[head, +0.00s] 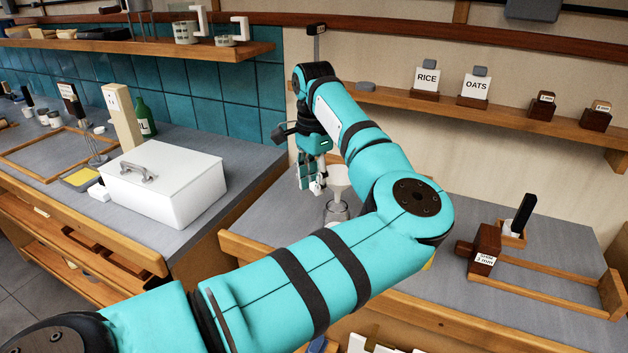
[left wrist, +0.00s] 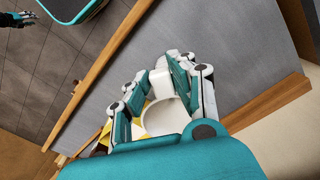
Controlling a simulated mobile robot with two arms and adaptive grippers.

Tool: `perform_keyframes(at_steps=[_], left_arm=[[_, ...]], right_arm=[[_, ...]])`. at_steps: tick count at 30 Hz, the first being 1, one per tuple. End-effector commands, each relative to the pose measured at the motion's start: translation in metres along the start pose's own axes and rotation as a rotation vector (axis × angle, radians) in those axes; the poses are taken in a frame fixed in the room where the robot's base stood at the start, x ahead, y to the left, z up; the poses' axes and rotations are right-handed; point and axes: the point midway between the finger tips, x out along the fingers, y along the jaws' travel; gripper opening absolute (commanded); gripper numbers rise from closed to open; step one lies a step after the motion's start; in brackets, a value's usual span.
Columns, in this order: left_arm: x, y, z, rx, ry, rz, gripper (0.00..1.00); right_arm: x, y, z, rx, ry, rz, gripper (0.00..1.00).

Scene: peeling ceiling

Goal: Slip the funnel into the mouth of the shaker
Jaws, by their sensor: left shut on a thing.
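My left gripper (head: 318,188) is shut on the white funnel (head: 338,181), which shows as a pale cone beside the fingers. In the left wrist view the funnel's round white rim (left wrist: 170,118) lies between the fingers of the left gripper (left wrist: 162,95). Right below the funnel in the head view stands the clear shaker (head: 337,212), upright on the grey counter and partly hidden by my arm. I cannot tell whether the funnel's spout is inside its mouth or just above it. My right gripper (left wrist: 17,19) shows small and dark in the left wrist view's corner.
A white lidded box (head: 165,185) stands on the left counter. A wooden tray frame (head: 560,275) and a dark wooden block (head: 486,248) are on the right. The grey counter right of my arm has bare room.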

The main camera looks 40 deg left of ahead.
Motion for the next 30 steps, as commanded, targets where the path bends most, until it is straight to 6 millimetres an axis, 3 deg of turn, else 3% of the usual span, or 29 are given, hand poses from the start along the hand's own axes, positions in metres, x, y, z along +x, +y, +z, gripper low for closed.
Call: perform_keyframes(at_steps=[30], left_arm=[[0.018, 0.0, 0.0, 0.0, 0.0, 0.0, 0.0]], right_arm=[[0.015, 0.006, 0.003, -0.003, -0.002, 0.007, 0.4]])
